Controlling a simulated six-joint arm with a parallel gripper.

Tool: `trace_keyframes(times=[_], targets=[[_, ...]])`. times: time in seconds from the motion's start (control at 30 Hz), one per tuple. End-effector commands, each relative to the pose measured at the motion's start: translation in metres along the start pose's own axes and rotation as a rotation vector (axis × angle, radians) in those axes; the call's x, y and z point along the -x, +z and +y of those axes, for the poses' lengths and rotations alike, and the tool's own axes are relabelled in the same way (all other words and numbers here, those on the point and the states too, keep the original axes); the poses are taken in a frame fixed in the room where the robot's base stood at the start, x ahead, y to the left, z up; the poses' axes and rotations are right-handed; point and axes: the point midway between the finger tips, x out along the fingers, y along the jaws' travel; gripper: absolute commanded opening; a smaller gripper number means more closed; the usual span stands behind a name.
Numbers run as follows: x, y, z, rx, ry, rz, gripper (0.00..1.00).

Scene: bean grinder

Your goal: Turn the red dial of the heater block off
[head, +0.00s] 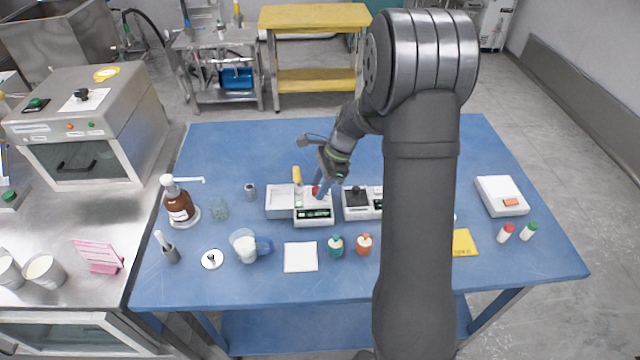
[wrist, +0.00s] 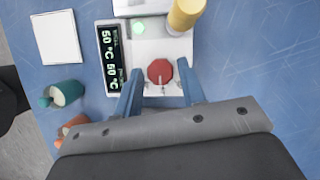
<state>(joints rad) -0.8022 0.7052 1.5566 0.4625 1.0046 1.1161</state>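The heater block (head: 313,214) is a small white device with a dark lit display near the middle of the blue table. Its red dial (wrist: 160,71) is an octagonal knob on top, and it also shows in the head view (head: 316,190), partly covered by my fingers. In the wrist view the display (wrist: 112,60) seems to read 50 °C twice, and a green light (wrist: 138,28) shows on the block. My gripper (wrist: 159,78) is open above the block, one blue finger on each side of the dial, with gaps visible between fingers and dial.
A yellow-topped object (wrist: 186,14) stands close to the dial. A white pad (head: 300,257), a teal bottle (head: 335,245) and an orange bottle (head: 364,244) are in front. The table behind is clear.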

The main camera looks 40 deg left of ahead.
Motion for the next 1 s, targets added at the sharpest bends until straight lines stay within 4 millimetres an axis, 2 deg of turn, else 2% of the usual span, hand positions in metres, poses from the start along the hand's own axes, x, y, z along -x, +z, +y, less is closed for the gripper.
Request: trace_keyframes(times=[0.03,0.13,0.17,0.57,1.0], targets=[[0.0002,0.0000,-0.0001,0.000,0.000,0.000,0.27],[0.0003,0.0000,-0.0001,0.000,0.000,0.000,0.07],[0.0003,0.0000,-0.0001,0.000,0.000,0.000,0.04],[0.0003,-0.0002,-0.0011,0.067,0.028,0.000,0.04],[0.0002,0.0006,-0.0042,0.399,0.165,0.000,0.04]])
